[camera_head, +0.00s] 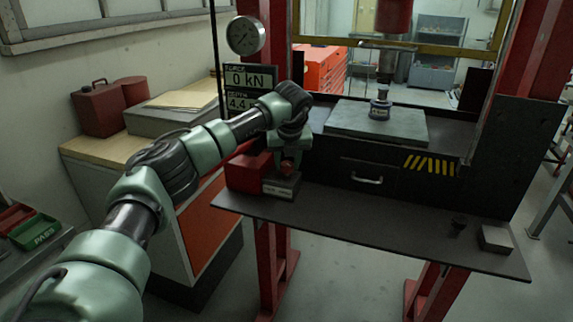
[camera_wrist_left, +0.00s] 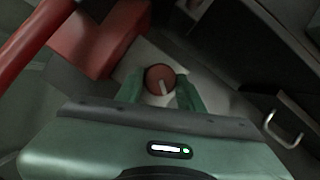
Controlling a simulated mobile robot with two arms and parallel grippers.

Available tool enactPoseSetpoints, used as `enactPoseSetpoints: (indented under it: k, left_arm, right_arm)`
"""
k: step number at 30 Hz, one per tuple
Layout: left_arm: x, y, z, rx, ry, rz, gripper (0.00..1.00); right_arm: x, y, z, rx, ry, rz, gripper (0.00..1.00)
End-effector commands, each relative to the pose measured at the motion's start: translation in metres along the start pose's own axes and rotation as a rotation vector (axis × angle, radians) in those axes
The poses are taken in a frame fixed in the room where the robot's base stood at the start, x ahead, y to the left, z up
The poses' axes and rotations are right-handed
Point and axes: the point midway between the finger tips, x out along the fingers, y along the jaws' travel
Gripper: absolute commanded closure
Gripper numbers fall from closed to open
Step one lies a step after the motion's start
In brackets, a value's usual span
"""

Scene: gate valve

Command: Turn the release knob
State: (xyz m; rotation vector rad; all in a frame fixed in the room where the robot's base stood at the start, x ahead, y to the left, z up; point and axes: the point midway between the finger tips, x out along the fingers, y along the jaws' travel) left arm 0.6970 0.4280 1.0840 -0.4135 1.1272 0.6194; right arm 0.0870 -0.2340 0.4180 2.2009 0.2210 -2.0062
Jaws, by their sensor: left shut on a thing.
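The release knob (camera_wrist_left: 160,79) is a round red knob with a pale pointer mark, seen in the left wrist view between the two green fingers of my left gripper (camera_wrist_left: 160,92). The knob sits on a pale plate beside a red block. In the head view the knob (camera_head: 287,168) is a small red shape under the gripper, partly hidden by it. My left gripper (camera_head: 288,158) reaches down onto it from above, its fingers shut on the knob. My right gripper is in neither view.
The red pump block (camera_head: 247,174) stands on the dark press shelf (camera_head: 370,222). A drawer with a metal handle (camera_head: 367,179) is to its right. A gauge (camera_head: 246,36) and a force display (camera_head: 250,77) hang above. A small grey block (camera_head: 496,239) lies at the shelf's right end.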

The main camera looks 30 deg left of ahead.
Motion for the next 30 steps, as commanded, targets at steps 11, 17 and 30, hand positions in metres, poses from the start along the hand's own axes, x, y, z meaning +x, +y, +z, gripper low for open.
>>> enactPoseSetpoints:
  k: [11, 17, 30]
  left_arm:
    - [-0.002, -0.0038, 0.0024, -0.319, -0.005, 0.129, 1.0]
    - [-0.0026, -0.0043, 0.0032, -0.453, -0.005, 0.183, 1.0]
    - [-0.0016, -0.0043, 0.0038, -0.592, -0.005, 0.241, 1.0]
  right_arm:
    - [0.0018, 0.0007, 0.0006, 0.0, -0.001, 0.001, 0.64]
    - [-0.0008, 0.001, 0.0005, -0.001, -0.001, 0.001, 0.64]
    - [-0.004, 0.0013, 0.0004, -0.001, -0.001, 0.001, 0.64]
